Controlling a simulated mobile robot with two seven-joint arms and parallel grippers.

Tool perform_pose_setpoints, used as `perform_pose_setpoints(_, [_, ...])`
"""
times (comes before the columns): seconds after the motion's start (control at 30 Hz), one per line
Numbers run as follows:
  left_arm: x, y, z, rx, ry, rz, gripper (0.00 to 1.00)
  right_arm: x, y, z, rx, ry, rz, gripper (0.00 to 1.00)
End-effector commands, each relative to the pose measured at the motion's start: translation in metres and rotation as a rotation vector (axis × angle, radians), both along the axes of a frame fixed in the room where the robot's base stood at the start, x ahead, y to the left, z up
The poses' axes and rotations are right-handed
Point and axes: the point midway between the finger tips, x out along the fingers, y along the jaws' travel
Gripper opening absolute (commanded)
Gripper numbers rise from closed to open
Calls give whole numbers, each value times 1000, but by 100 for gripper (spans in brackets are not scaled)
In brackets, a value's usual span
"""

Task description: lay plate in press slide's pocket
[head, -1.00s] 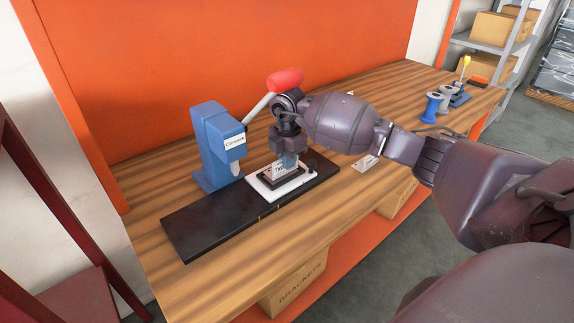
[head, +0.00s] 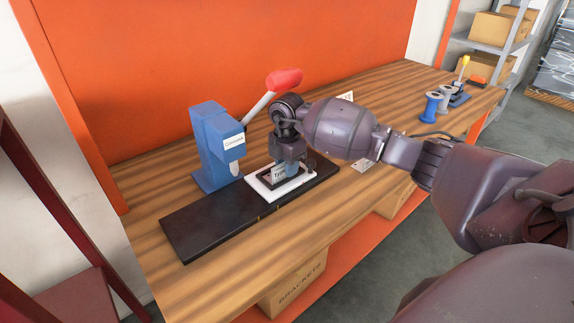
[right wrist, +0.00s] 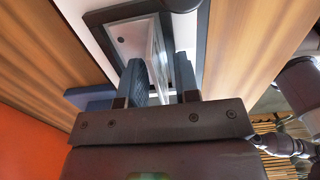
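The press slide (head: 262,189) is a white block on a black rail (head: 205,225), with a dark-rimmed pocket (head: 297,181) in its top. The plate (head: 279,173), pale with a printed "Type" label, stands steeply on edge over the pocket. My right gripper (head: 291,169) is directly above the pocket, pointing down, shut on the plate. In the right wrist view the plate (right wrist: 159,55) runs between the two blue fingers (right wrist: 160,85), with the pocket around its far end. I cannot tell whether its lower edge touches the pocket floor. My left gripper is not in view.
The blue press (head: 210,150) with its red-knobbed lever (head: 284,79) stands close left and behind the slide. The rail's front left is bare.

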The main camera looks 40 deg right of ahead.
Motion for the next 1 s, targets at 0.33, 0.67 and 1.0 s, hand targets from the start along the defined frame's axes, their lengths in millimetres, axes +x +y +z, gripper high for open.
perform_pose_setpoints(0.33, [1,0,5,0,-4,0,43,1,0,48,-1,-6,0,29])
perform_pose_setpoints(0.67, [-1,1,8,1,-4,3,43,0,0,105,-1,-4,0,29])
perform_pose_setpoints(1.0, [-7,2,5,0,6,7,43,0,0,123,0,-1,0,29])
